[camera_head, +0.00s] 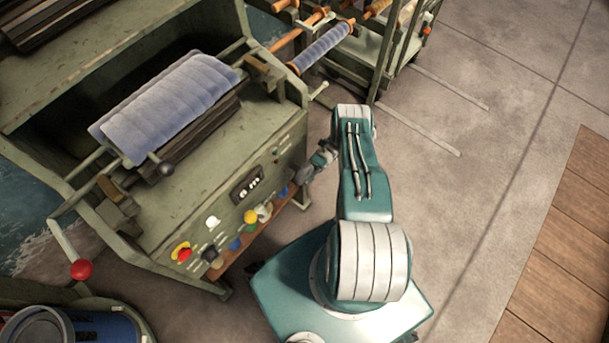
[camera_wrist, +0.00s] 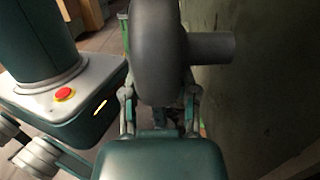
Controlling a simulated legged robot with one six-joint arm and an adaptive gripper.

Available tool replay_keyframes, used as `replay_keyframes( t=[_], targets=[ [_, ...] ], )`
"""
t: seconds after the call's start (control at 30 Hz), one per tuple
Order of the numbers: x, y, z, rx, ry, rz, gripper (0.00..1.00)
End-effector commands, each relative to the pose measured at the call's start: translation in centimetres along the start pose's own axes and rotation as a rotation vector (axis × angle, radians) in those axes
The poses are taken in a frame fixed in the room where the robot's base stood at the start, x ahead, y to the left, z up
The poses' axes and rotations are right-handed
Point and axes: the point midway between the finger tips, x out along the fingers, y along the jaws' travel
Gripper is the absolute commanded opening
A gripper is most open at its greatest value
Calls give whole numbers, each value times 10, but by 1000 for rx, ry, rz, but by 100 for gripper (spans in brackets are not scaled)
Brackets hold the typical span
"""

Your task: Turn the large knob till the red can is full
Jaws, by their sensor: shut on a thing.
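In the wrist view a large dark grey rounded knob (camera_wrist: 158,50) fills the top middle. A thick grey stem (camera_wrist: 212,48) joins it to a green panel on the right. My gripper (camera_wrist: 158,100) has a finger on each side of the knob and is shut on it; the fingertips are partly hidden behind it. In the head view my gripper (camera_head: 318,160) is at the right end of the green machine's front, and the knob there is hard to make out. I see no red can in either view.
The green machine (camera_head: 185,225) carries a blue padded roller (camera_head: 165,100) and a front panel with several coloured buttons. A red-ended lever (camera_head: 81,269) and a blue drum (camera_head: 105,328) are at lower left.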

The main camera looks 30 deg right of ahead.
Motion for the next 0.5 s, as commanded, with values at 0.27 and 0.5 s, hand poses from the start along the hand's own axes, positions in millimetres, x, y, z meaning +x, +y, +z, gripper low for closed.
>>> replay_keyframes(
  t=[0.27,0.5],
  targets=[
    [-2,-2,1,-6,4,-5,0],
    [-2,-2,1,-5,3,-4,73]
  ],
)
